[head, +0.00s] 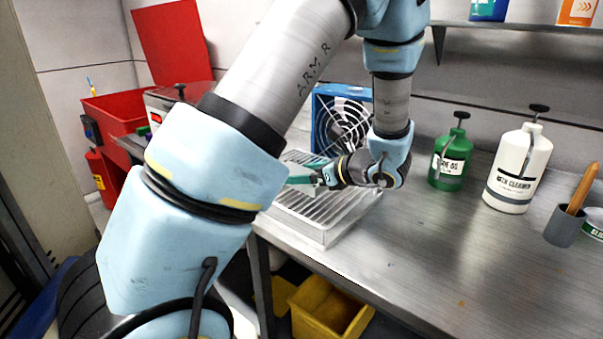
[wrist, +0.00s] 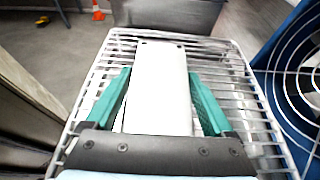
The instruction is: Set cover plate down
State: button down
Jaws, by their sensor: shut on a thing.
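The cover plate (wrist: 160,95) is a flat, pale, long rectangle with small holes near its far end. In the wrist view it lies between the two green fingers of my gripper (wrist: 159,76), which is shut on it. The plate is over a slatted metal rack (wrist: 235,75); I cannot tell whether it touches the slats. In the head view my gripper (head: 303,180) is low over the same rack (head: 325,232), at the left end of the steel bench. My arm hides part of the rack, and the plate is hard to make out there.
A blue-framed fan (head: 342,125) stands close behind the rack. A green bottle (head: 450,160) and a white bottle (head: 517,170) stand to the right, with a grey cup (head: 565,226) beyond. The front middle of the bench (head: 440,260) is clear. A yellow bin (head: 330,307) is below.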

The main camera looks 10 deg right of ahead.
jog(key=shift+f, duration=0.1)
grip_release()
jog(key=b+v, duration=0.2)
jog(key=v, duration=1)
jog(key=shift+d, duration=0.1)
